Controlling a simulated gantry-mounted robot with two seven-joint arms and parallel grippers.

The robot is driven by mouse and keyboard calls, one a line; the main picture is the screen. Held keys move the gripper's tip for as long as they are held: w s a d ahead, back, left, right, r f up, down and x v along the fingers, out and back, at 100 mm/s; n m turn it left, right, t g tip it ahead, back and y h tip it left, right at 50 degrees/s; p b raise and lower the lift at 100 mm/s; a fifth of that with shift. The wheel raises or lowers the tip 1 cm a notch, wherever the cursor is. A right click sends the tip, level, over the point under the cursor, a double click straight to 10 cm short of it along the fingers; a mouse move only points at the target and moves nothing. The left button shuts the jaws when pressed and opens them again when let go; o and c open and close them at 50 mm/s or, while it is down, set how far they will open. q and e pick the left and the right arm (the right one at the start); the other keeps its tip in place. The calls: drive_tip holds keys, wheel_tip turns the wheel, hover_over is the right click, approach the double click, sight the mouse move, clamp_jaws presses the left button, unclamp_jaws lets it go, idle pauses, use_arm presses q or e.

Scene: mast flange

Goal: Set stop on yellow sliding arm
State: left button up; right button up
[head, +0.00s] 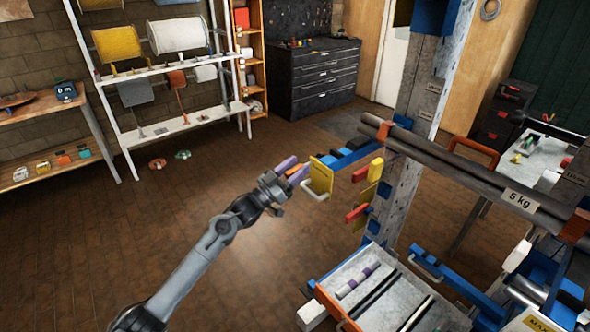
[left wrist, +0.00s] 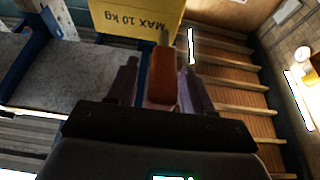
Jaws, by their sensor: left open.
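The yellow sliding arm's plate (head: 320,177) is at the end of a blue bar beside the mast. In the left wrist view the yellow plate (left wrist: 130,22) reads "MAX 10 KG". An orange-red piece (left wrist: 162,78), apparently the stop, stands in front of the plate, with a thin grey pin at its far end. My left gripper (head: 292,169) has purple fingers and is open at the plate's left side. In the left wrist view its fingers (left wrist: 161,88) lie on either side of the orange-red piece, with gaps showing. My right gripper is not in view.
Other yellow and red arms (head: 358,213) hang on the mast below. Dark bars (head: 470,172) with a "5 kg" label run to the right. A grey tray (head: 352,268) with rods is below.

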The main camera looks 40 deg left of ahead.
use_arm(q)
clamp_jaws()
idle(0.3)
